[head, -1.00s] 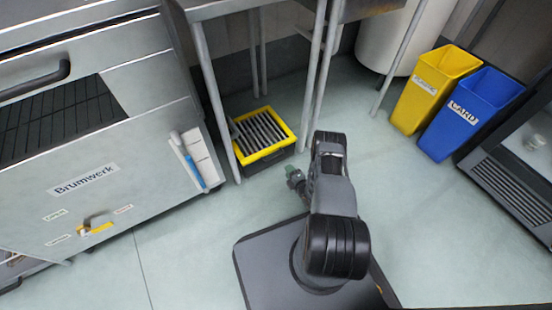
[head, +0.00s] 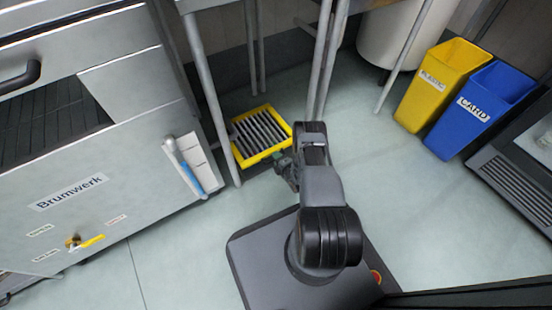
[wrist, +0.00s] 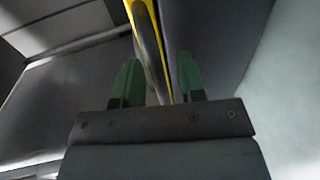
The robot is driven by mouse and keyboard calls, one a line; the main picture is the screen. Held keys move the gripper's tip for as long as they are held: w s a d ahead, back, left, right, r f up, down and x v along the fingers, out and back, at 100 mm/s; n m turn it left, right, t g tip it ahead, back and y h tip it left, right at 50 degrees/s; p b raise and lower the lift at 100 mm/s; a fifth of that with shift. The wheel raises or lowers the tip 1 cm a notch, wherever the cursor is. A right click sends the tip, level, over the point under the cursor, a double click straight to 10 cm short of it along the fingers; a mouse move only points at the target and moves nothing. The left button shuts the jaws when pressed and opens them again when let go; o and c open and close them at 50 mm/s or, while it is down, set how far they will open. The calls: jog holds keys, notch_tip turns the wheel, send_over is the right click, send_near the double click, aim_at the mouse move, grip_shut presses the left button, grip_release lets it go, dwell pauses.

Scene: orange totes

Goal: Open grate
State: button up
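The grate (head: 262,135) has a yellow frame with grey slats and lies low under the metal table. My gripper (head: 285,164) is at its near right corner, partly hidden behind my arm in the head view. In the wrist view, a yellow edge (wrist: 150,45) runs between the two green fingertips of my gripper (wrist: 158,82). The fingers are apart, with gaps showing on both sides of the edge. I cannot tell whether either finger touches it.
Table legs (head: 211,95) stand close on both sides of the grate. A steel Brumwerk unit (head: 100,200) is at left. A yellow bin (head: 430,90) and a blue bin (head: 470,115) stand at right. Floor between them is clear.

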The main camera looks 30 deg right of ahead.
jog(key=shift+d, duration=0.1)
grip_shut()
dwell(0.4)
